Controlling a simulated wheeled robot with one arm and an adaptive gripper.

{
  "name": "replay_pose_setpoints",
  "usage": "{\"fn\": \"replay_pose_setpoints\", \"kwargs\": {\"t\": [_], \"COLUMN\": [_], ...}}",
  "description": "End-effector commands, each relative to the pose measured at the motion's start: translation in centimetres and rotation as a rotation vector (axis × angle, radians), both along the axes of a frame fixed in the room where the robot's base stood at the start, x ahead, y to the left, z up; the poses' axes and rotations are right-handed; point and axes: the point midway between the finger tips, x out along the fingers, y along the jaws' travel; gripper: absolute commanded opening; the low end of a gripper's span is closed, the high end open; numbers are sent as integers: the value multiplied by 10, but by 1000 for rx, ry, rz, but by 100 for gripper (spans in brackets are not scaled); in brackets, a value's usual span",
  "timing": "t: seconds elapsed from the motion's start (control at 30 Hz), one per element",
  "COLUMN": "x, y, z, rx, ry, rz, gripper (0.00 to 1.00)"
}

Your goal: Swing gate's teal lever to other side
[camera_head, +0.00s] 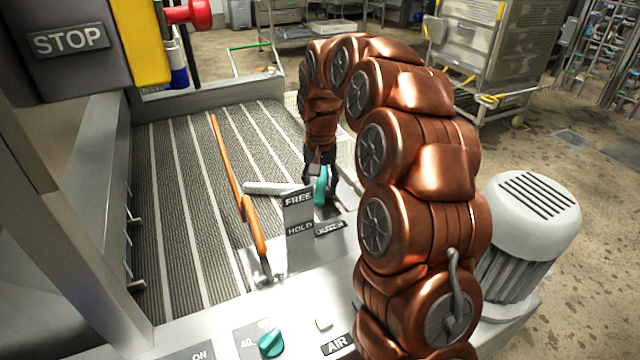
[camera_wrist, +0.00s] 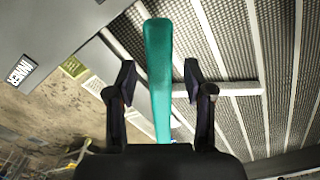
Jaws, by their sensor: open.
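The teal lever (camera_wrist: 158,95) stands between the two dark fingers of my gripper (camera_wrist: 159,69) in the wrist view. The fingers are spread, with a visible gap on each side of the lever, and its rounded end reaches past the fingertips. In the head view my gripper (camera_head: 316,178) points down at the teal lever (camera_head: 321,190), just right of the FREE sign plate (camera_head: 298,199). The lever's lower end is partly hidden in both views.
A long orange bar (camera_head: 236,186) slants over the ribbed conveyor bed (camera_head: 175,200), left of the signs. A pale bar (camera_head: 270,188) lies near the lever. A teal knob (camera_head: 271,343) sits on the front panel. A white motor (camera_head: 528,215) stands right of my arm.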

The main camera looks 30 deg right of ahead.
Motion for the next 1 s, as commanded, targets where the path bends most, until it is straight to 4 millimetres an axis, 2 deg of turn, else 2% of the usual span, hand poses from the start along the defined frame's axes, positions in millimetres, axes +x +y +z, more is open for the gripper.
{"fn": "replay_pose_setpoints", "kwargs": {"t": [0.07, 0.53, 1.0], "x": [0, 0, 0], "y": [0, 0, -1], "z": [0, 0, 0], "rx": [0, 0, 0], "ry": [0, 0, 0], "rz": [0, -1, 3], "gripper": [48, 0, 0]}}
